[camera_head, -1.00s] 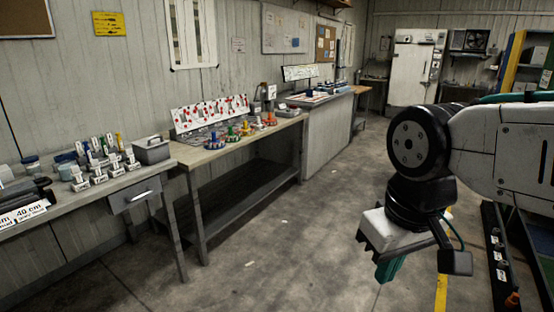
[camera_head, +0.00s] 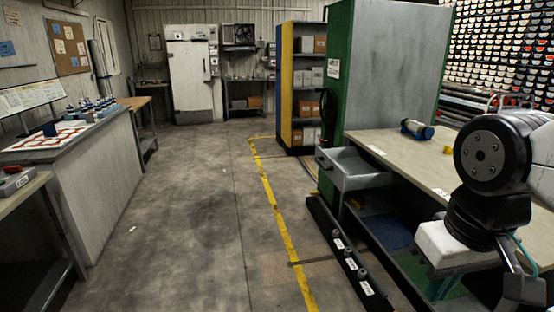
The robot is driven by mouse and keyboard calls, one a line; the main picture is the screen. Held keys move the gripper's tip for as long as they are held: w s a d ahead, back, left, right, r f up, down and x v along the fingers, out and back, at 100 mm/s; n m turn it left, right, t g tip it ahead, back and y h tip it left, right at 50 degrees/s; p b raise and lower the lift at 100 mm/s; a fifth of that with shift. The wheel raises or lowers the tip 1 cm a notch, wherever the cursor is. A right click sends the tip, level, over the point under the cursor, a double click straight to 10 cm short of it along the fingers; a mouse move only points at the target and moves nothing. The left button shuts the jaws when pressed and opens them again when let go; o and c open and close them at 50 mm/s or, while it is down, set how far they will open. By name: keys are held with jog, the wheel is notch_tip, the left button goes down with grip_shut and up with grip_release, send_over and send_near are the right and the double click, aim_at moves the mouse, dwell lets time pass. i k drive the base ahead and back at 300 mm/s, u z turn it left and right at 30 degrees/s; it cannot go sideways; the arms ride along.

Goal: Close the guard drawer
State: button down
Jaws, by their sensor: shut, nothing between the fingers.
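A grey drawer (camera_head: 366,182) stands pulled out from under the top of the workbench (camera_head: 400,146) on the right. Its front faces left toward the aisle, and its inside looks empty from here. No label on it reads "guard", but it is the only drawer I see open. The arm hides part of the bench's right side.
A low black rail with labelled knobs (camera_head: 350,262) lies on the floor along the bench's left side. A tall green cabinet (camera_head: 390,65) stands behind the bench. A yellow floor line (camera_head: 275,215) runs left of the rail. The grey aisle floor (camera_head: 190,200) is clear.

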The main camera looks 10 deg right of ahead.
aim_at(351, 168)
jog(key=z, duration=0.05)
jog(key=i, duration=1.8)
jog(key=z, duration=0.4)
